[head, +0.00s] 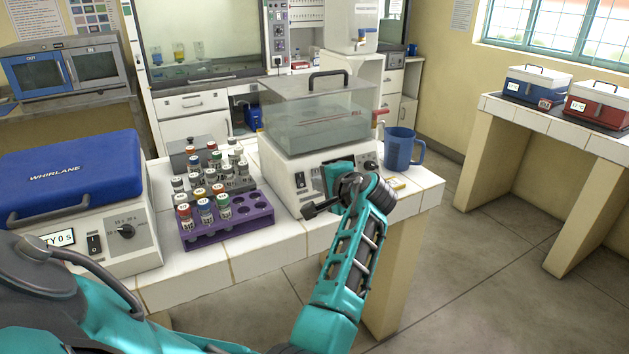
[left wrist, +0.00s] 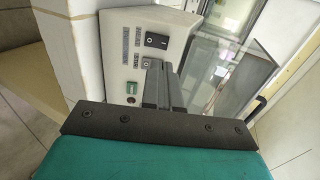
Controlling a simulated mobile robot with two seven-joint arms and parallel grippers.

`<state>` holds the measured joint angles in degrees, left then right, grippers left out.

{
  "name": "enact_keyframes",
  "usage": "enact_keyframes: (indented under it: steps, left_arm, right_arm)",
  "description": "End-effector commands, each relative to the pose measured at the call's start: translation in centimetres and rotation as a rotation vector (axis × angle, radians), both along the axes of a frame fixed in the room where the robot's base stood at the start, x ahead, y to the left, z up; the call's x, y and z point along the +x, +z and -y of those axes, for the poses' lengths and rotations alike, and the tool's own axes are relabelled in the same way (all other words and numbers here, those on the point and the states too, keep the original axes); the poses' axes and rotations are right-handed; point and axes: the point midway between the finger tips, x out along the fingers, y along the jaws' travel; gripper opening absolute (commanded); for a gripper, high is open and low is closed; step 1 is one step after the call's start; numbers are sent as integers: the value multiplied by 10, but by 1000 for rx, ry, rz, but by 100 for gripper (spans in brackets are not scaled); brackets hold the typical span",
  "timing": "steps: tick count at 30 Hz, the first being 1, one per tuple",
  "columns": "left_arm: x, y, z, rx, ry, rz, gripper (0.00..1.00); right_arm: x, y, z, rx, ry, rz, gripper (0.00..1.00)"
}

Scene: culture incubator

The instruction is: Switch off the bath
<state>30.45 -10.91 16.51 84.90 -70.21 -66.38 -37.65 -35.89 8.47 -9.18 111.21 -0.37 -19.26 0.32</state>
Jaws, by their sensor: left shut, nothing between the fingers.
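The bath (head: 318,115) is a clear lidded tank on a white base at the back of the tiled bench. A black rocker switch (head: 300,180) is on the left of its front panel. It also shows in the left wrist view (left wrist: 157,41), but its position is too small to read. My left gripper (head: 336,178) is in front of the panel, just right of the switch, and hides part of the panel. In the left wrist view its fingers (left wrist: 158,68) are shut and empty, with their tips close to the switch; contact cannot be told. My right gripper is not in view.
A purple rack (head: 232,230) of capped tubes stands left of the bath, with a grey rack behind it. A blue-lidded Whirlane machine (head: 70,180) is at the far left. A blue mug (head: 402,148) stands right of the bath. Open floor lies to the right.

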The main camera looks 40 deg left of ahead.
Motion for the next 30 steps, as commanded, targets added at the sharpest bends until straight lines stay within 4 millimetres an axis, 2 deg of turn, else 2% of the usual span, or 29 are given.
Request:
enact_keyframes:
  steps: [3,10,30]
  left_arm:
    - [-10,9,23,-2,0,0,0]
    - [-20,21,48,0,1,-2,0]
    - [-22,24,52,0,3,-1,0]
  right_arm:
    - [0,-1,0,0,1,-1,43]
    - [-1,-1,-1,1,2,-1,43]
    - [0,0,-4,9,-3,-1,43]
